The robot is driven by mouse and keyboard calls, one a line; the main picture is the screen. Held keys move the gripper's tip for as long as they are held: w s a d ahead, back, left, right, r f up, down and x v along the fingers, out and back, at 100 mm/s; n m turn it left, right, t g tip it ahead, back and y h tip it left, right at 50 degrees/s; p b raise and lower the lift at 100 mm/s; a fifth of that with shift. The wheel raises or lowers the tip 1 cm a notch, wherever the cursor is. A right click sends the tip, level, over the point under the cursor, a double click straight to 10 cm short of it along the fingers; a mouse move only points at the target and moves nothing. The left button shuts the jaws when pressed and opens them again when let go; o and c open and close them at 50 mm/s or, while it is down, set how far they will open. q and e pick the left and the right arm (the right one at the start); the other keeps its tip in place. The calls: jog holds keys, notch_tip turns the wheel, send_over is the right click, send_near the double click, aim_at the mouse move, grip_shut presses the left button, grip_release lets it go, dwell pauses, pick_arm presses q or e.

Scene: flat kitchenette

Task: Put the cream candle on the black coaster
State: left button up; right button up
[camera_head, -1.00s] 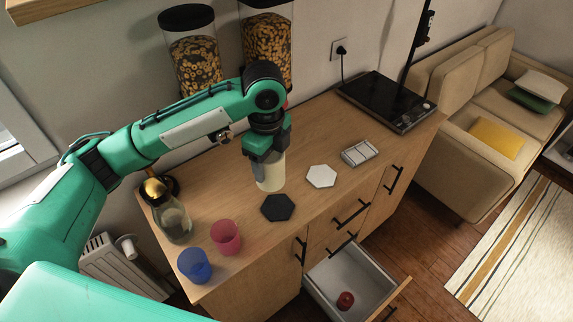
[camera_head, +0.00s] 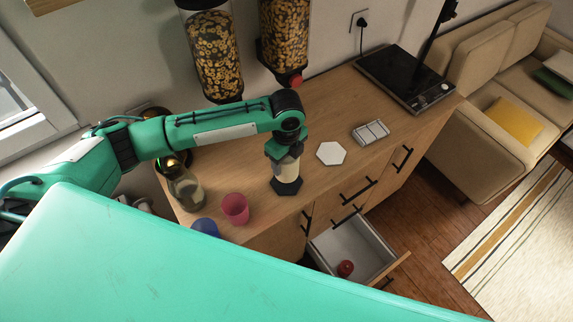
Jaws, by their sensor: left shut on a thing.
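The cream candle (camera_head: 287,171) is upright, held from above in my left gripper (camera_head: 284,160), which is shut on it. The candle's lower end is over the black hexagonal coaster (camera_head: 287,188) and hides most of the coaster's middle. The candle appears to touch the coaster, but I cannot tell whether it rests fully on it. My right gripper is not in view.
A white hexagonal coaster (camera_head: 331,153) lies to the right, near a grey sectioned tray (camera_head: 371,133). A pink cup (camera_head: 235,209), a blue cup (camera_head: 205,227) and a glass bottle (camera_head: 187,189) stand to the left. An open drawer (camera_head: 337,242) holds a red object (camera_head: 345,268).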

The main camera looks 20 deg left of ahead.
pick_arm(q)
notch_tip(320, 180, down, 4)
jog(key=shift+r+p, duration=0.15)
jog(key=shift+p, duration=0.35)
jog(key=shift+f, duration=0.45)
jog(key=shift+f, duration=0.1)
jog(key=o, duration=1.2)
notch_tip(320, 180, up, 11)
jog(key=shift+f+b, duration=0.1)
jog(key=shift+b, duration=1.1)
jog(key=shift+r, duration=0.75)
